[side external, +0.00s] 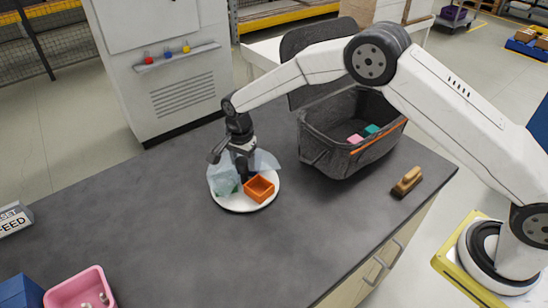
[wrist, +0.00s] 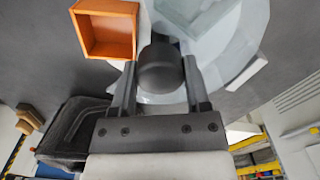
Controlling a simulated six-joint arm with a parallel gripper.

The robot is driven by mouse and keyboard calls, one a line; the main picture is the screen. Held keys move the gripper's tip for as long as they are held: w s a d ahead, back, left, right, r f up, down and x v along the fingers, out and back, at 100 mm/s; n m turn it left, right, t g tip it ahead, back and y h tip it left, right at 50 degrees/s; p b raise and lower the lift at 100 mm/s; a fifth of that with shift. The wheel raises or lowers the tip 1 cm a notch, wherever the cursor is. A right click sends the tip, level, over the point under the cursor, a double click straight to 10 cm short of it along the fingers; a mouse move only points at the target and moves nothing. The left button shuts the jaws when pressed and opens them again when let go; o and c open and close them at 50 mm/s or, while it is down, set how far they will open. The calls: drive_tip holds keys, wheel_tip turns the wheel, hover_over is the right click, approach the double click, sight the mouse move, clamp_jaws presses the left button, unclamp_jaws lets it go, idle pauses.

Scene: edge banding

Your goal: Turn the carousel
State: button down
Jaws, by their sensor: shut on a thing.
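The carousel (side external: 236,205) is a round white disc on the dark worktop in the side view. It also shows under the fingers in the wrist view (wrist: 225,62). An open orange box (side external: 259,188) sits on its right part; it is at the upper left in the wrist view (wrist: 107,30). A pale teal block (side external: 226,184) sits at the disc's left, behind or under clear panels (side external: 264,160). My gripper (wrist: 160,80) is shut on a dark round knob (wrist: 160,68) over the disc's middle. In the side view, my gripper (side external: 243,165) hides most of the knob.
A dark grey bin (side external: 345,155) with pink and teal pieces stands close to the carousel's right. A wooden brush (side external: 407,181) lies near the right edge. A pink tray (side external: 80,290) and blue box (side external: 20,292) are at front left. A white cabinet (side external: 165,70) stands behind. The worktop's left and front middle are clear.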

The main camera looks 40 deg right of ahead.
drive_tip(key=shift+m, duration=1)
drive_tip(key=shift+c, duration=0.3)
unclamp_jaws()
drive_tip(key=shift+r, duration=3.9)
